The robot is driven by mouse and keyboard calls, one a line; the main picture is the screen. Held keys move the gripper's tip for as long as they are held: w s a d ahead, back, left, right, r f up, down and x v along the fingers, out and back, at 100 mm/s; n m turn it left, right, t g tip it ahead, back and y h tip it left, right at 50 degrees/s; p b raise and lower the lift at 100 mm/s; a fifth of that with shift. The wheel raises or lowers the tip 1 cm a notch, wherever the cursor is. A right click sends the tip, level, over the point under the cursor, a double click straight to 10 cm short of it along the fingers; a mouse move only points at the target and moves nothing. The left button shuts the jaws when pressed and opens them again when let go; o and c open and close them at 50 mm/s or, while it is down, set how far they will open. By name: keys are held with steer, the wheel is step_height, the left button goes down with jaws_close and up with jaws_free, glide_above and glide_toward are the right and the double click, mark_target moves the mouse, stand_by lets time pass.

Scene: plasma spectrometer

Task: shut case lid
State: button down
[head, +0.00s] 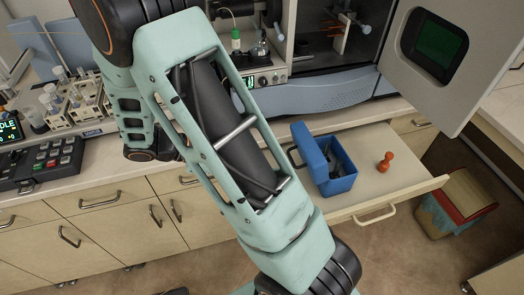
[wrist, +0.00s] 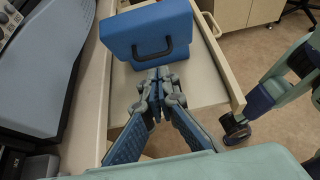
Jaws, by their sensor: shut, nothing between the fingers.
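A blue case (head: 340,182) sits in an open drawer, and its lid (head: 308,148) stands raised on the left side, with a dark handle (head: 292,157) on its outer face. In the wrist view the lid (wrist: 125,48) fills the upper middle, with the black handle (wrist: 153,50) facing me. My gripper (wrist: 157,76) is shut and empty, just in front of the lid below the handle. I cannot tell whether its tips touch the lid. In the head view my gripper is hidden behind my arm.
The open drawer (head: 400,178) also holds an orange-red knobbed object (head: 385,162) right of the case. The spectrometer (head: 330,95) stands behind on the counter, its door (head: 425,60) swung open above the drawer. A bin (head: 455,205) stands on the floor at right.

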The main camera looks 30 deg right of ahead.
mark_target(303, 155)
steer(key=shift+s+d+f+p, duration=0.3)
steer(key=shift+s+d+f, duration=0.15)
steer(key=shift+d, duration=1.3)
steer(key=shift+s+d+f+p, duration=0.3)
steer(key=shift+s+d+f, duration=0.15)
steer(key=shift+d, duration=1.25)
steer(key=shift+s+d+f+p, duration=0.35)
steer(key=shift+d+f, duration=0.2)
steer(key=shift+d, duration=1.2)
steer(key=shift+d+r, duration=0.15)
